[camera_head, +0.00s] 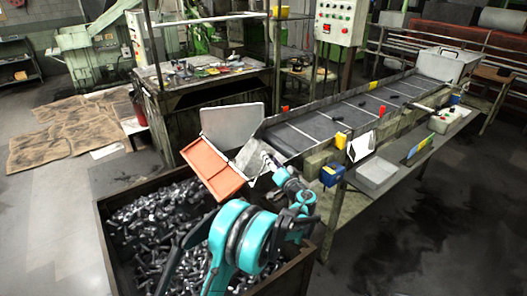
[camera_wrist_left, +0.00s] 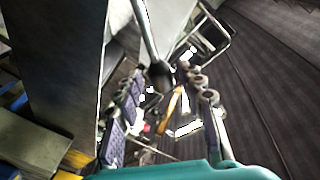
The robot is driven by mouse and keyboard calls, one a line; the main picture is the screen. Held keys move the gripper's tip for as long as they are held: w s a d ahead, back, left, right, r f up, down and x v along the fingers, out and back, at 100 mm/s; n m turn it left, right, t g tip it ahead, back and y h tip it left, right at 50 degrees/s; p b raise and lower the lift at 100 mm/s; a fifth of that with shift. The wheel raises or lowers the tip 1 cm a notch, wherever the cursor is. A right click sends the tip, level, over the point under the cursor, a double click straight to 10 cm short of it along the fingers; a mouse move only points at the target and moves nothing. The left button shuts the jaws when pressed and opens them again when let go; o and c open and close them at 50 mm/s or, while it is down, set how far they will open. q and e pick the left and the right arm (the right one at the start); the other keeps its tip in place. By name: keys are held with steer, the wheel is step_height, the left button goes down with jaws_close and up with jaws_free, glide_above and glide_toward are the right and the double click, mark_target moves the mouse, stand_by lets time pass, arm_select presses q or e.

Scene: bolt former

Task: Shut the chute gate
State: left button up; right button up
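The chute stands at the near end of the conveyor, above the bolt bin. A tilted orange panel (camera_head: 212,167) and an upright pale grey plate (camera_head: 232,125) show there; I cannot tell for sure which is the gate. My left gripper (camera_head: 266,162) is just right of the orange panel, at the grey metal of the chute end. In the left wrist view its two fingers (camera_wrist_left: 163,104) stand apart. A thin rod with a dark knob (camera_wrist_left: 160,74) shows between or just beyond them; contact cannot be told. My right gripper is not in view.
The conveyor (camera_head: 335,112) runs back right with dark parts on it. A rusty bin (camera_head: 104,235) full of bolts lies below the chute. Floor at right is clear.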

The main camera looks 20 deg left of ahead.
arm_select(q)
steer(key=x, duration=0.5)
steer(key=shift+w+a+b, duration=0.2)
steer(key=shift+a+b, duration=0.1)
steer(key=shift+b, duration=0.1)
jaws_close()
